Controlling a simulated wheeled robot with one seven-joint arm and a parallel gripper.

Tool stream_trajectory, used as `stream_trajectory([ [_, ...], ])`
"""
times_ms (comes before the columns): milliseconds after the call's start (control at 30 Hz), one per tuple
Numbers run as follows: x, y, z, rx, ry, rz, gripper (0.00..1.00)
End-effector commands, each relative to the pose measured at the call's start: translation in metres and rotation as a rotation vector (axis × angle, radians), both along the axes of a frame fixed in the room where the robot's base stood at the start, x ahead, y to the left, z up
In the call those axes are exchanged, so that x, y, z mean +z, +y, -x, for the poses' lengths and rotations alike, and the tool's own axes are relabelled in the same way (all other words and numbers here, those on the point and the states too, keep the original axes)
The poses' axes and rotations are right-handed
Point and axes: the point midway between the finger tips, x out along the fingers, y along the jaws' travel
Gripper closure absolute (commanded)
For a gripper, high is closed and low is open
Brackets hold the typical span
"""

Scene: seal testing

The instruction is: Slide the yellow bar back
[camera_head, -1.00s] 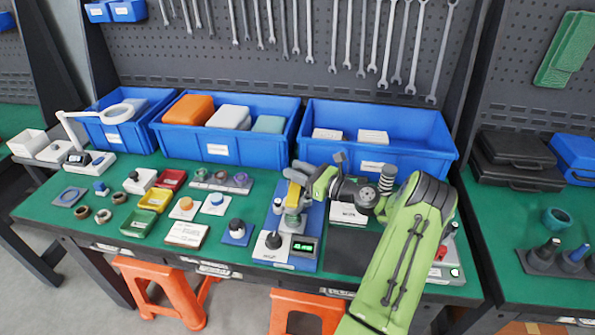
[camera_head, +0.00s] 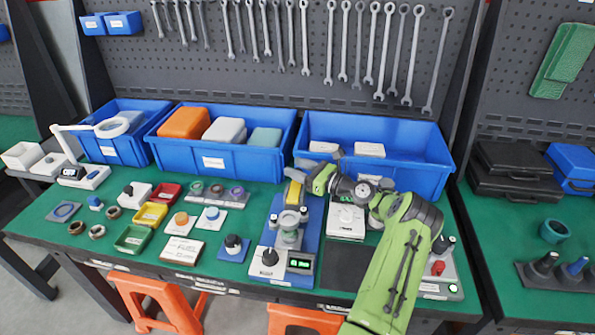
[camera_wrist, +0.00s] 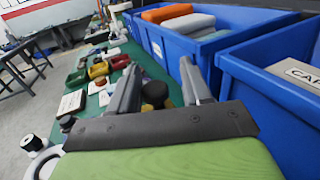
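The yellow bar (camera_head: 293,193) sits on top of the blue-and-grey test device (camera_head: 308,229) near the middle of the bench in the head view. The device has a black knob and a green-lit display at its front. My gripper (camera_head: 302,172) is at the bar's far end, pointing left. I cannot tell whether it touches the bar. In the wrist view its two grey fingers (camera_wrist: 158,82) stand apart, with a dark round knob (camera_wrist: 155,93) showing between and beyond them. The bar is not clearly visible in the wrist view.
Blue bins (camera_head: 378,127) line the back of the bench, close behind my gripper. A white box (camera_head: 345,221) stands right of the device, and a grey box with a red button (camera_head: 440,272) further right. Small parts and coloured trays (camera_head: 151,214) lie to the left.

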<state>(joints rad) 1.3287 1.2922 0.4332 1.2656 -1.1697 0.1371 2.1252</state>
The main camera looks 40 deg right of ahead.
Motion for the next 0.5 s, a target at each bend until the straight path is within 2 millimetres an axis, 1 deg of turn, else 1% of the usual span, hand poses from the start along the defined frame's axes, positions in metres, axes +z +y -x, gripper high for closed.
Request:
stream_trajectory([
  [233,-0.001,0.001,0.001,0.003,0.003,-0.001,0.51],
  [300,-0.001,0.000,0.004,0.002,0.005,-0.003,0.51],
  [367,-0.001,-0.003,0.013,0.000,0.006,-0.004,0.51],
  [467,-0.001,-0.010,0.036,-0.003,0.006,-0.004,0.51],
  [500,-0.001,-0.013,0.047,-0.003,0.006,-0.005,0.51],
])
